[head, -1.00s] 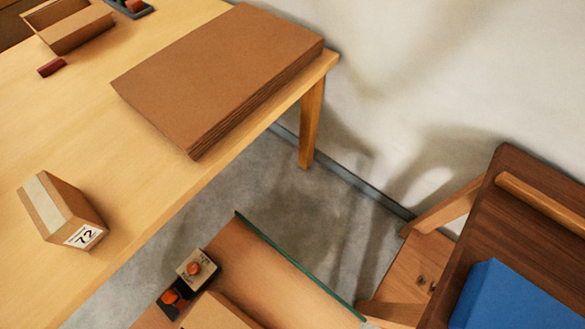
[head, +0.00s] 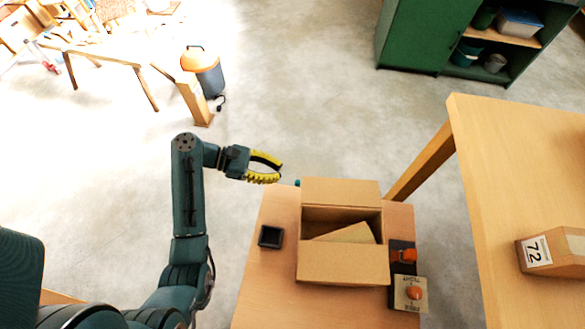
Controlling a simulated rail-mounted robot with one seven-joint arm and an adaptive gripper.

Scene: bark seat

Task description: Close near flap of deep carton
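The open cardboard carton (head: 303,248) stands on a small wooden table in the head view. One flap (head: 340,190) spreads outward at its far side. A broad cardboard panel (head: 342,266) at its near side looks like the near flap folded outward, hiding the wall below. A tan slanted piece (head: 349,233) shows inside the dark opening; I cannot tell whether it is a flap or contents. My gripper (head: 279,172), with yellow fingers, is to the upper left of the carton, apart from it. Its fingers are spread with nothing between them.
A small black square tray (head: 270,237) is left of the carton. A larger table (head: 500,200) with a box marked 72 (head: 562,250) is at the right. Floor behind the carton is clear.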

